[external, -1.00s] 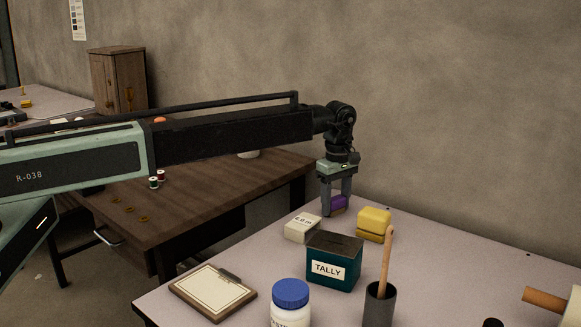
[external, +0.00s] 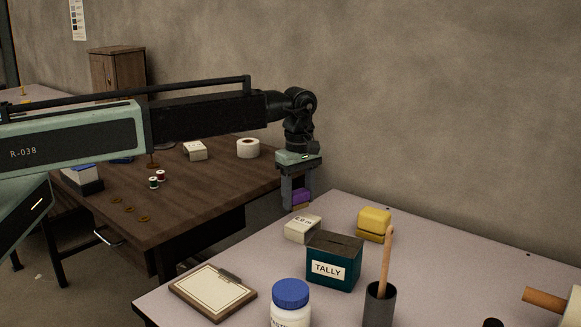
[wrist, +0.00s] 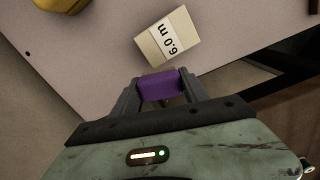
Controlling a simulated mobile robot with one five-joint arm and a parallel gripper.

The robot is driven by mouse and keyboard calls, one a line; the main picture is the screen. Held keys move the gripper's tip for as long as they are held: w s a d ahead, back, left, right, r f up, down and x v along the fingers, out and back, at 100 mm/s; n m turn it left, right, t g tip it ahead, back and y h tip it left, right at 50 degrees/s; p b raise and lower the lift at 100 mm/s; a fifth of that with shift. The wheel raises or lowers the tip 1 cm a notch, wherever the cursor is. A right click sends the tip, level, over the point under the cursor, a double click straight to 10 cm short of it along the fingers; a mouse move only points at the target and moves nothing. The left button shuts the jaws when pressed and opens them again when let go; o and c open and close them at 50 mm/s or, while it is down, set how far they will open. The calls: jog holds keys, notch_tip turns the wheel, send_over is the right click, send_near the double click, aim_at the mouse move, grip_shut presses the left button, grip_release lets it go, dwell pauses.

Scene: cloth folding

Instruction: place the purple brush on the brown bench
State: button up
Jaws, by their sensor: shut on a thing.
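My gripper (external: 297,199) is shut on the purple brush (external: 301,196). It holds the brush in the air, near the gap between the pale table and the brown bench. In the wrist view the brush (wrist: 160,87) lies between the two fingers (wrist: 162,92), and only its purple part shows clearly. The brown bench (external: 205,195) stands to the left of my gripper, with a dark wooden top. My arm hides part of its far side.
The pale table (external: 440,262) at the right holds a white box marked 6.0 m (external: 303,228), a teal TALLY box (external: 334,262), a yellow block (external: 374,224) and a clipboard (external: 213,290). On the bench are a white roll (external: 248,148), thread spools (external: 157,179) and several rings (external: 128,209).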

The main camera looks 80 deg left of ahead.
jog(key=shift+s+d+r, duration=0.1)
jog(key=shift+s+d, duration=0.2)
jog(key=shift+s, duration=0.4)
jog(key=shift+s+d+r, duration=0.1)
jog(key=shift+s+d, duration=0.2)
jog(key=shift+s, duration=0.4)
jog(key=shift+s+d+r, duration=0.1)
jog(key=shift+s+d, duration=0.2)
jog(key=shift+s, duration=0.4)
